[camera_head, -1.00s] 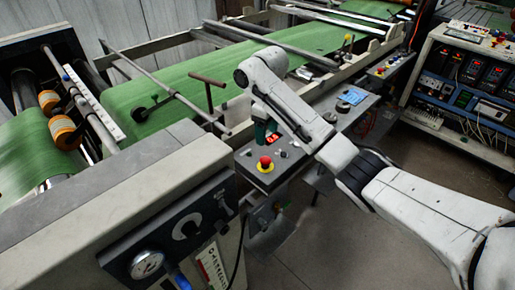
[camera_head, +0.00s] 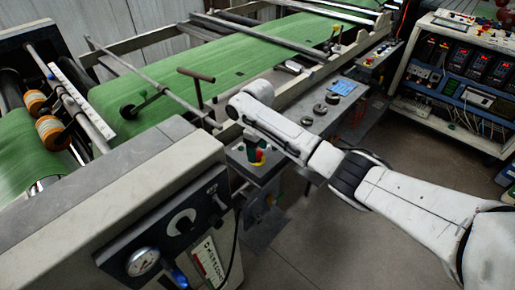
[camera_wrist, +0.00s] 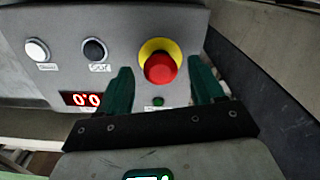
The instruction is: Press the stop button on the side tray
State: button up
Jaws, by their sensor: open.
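The side tray (camera_head: 270,173) is a grey control panel beside the green web. Its red mushroom stop button on a yellow ring shows clearly in the wrist view (camera_wrist: 160,68). In the head view the button (camera_head: 259,157) is partly hidden by my gripper (camera_head: 253,146). My gripper, with dark green fingers (camera_wrist: 160,72), is open and empty. In the wrist view its fingers are on either side of the button, the left one nearer the display. I cannot tell whether they touch the panel or the button.
The panel also has a white button (camera_wrist: 37,50), a dark button (camera_wrist: 94,50) and a red digital display (camera_wrist: 82,99). A grey machine housing (camera_head: 130,190) with a gauge (camera_head: 142,262) stands to the left. An instrument rack (camera_head: 462,75) stands at right. Floor between is clear.

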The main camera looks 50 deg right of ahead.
jog(key=shift+c, duration=0.3)
grip_shut()
dwell(0.3)
